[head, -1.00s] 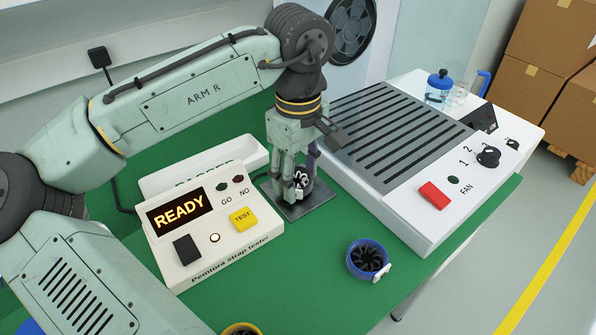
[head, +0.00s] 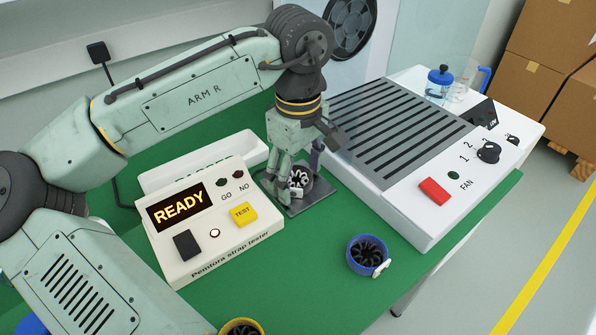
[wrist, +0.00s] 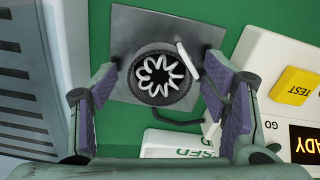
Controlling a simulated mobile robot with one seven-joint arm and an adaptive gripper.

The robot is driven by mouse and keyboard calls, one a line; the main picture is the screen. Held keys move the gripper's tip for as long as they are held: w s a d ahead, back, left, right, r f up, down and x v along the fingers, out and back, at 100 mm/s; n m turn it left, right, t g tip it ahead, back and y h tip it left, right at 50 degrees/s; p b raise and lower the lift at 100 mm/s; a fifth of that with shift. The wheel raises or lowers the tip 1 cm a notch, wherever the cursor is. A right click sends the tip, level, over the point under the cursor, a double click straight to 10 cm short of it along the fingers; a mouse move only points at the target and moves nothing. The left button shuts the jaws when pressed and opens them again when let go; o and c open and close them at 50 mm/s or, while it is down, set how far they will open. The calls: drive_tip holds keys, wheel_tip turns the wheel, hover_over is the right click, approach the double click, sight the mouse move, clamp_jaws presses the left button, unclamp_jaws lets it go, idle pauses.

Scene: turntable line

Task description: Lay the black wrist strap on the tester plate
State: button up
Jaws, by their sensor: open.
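The black wrist strap (head: 301,190) is a coiled dark ring with a white looped inside and a white tag. It lies on the grey metal tester plate (head: 322,196), and in the wrist view the strap (wrist: 140,86) sits near the middle of the plate (wrist: 127,48). My gripper (head: 297,180) is low over the plate. In the wrist view my gripper (wrist: 162,88) is open, one purple-padded finger on each side of the strap, with gaps between. The tester (head: 210,225) reads READY and has a yellow TEST button (head: 243,215).
A blue-rimmed strap (head: 367,256) lies on the green bench in front. A yellow-rimmed one (head: 240,328) shows at the bottom edge. A white lettered tray (head: 160,180) stands behind the tester. A white fan unit (head: 400,195) with a slatted top stands close on the right.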

sight(298, 177)
wheel_tip(298, 177, up, 12)
drive_tip(key=shift+r, duration=0.25)
idle(0.3)
